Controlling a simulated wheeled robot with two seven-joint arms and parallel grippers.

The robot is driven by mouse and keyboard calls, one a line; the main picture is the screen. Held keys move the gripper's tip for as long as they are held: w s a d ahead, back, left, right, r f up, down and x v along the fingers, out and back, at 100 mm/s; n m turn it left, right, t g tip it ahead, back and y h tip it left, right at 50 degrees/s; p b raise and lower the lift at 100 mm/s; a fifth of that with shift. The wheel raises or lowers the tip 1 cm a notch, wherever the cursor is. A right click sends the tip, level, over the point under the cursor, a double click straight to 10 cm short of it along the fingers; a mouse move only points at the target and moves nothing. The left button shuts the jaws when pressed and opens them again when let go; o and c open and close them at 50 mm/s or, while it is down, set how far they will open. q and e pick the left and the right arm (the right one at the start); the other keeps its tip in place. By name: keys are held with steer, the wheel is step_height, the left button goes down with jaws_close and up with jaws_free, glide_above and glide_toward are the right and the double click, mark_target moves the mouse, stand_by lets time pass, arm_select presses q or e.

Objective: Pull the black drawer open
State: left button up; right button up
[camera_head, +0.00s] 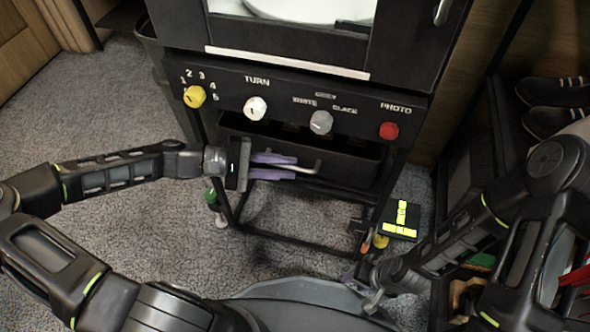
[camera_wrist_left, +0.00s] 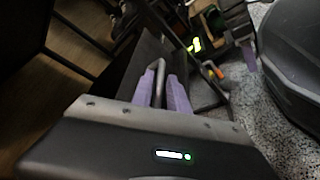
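The black drawer (camera_head: 345,167) sits under the knob panel of the black cabinet. A dark gap shows above its front edge; I cannot tell how far out it stands. Its metal bar handle (camera_head: 306,169) points out from the front. My left gripper (camera_head: 274,166) has its purple fingers on either side of the handle. In the left wrist view the handle (camera_wrist_left: 160,82) fills the narrow space between the fingers (camera_wrist_left: 162,92). My right gripper (camera_head: 362,283) is low, right of and below the drawer, partly hidden by its own arm; its opening is unclear.
The panel carries a yellow knob (camera_head: 194,97), a white knob (camera_head: 256,108), a grey knob (camera_head: 321,122) and a red knob (camera_head: 389,131). A black box with yellow markings (camera_head: 402,219) is right of the drawer. Dark shoes (camera_head: 556,92) stand on a right shelf. Carpet is clear at left.

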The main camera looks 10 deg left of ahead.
arm_select(q)
steer(key=shift+b+x, duration=0.35)
steer(key=shift+x, duration=1.1)
jaws_close()
steer(key=shift+a, duration=0.1)
